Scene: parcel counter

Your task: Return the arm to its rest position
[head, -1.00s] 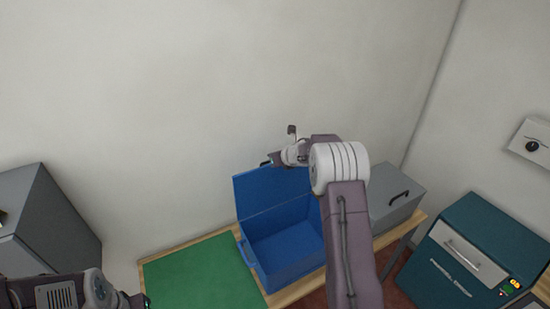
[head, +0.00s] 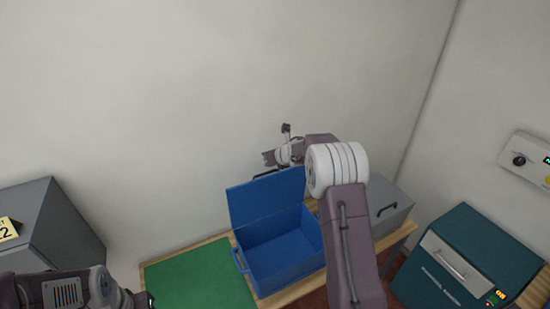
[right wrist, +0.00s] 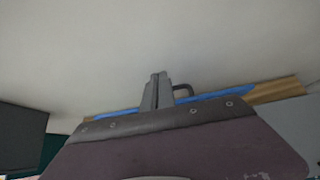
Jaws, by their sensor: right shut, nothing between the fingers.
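My right arm rises through the middle of the head view and bends left at its white joint. Its gripper (head: 268,158) is above the top edge of the raised lid of the blue box (head: 281,262), apart from the dark lid handle (head: 265,174). In the right wrist view the two grey fingers (right wrist: 157,92) are together with nothing between them, and a strip of the blue lid (right wrist: 215,97) shows behind. The box is open and the part of its inside that shows is empty. My left arm is at the lower left; its gripper (head: 143,300) shows only in part.
A green mat (head: 200,277) lies left of the blue box on the wooden counter. A grey box with a handle (head: 391,208) stands to the right, partly behind my arm. A grey cabinet (head: 50,225) is far left, and a teal machine (head: 460,250) is right. Free air lies above.

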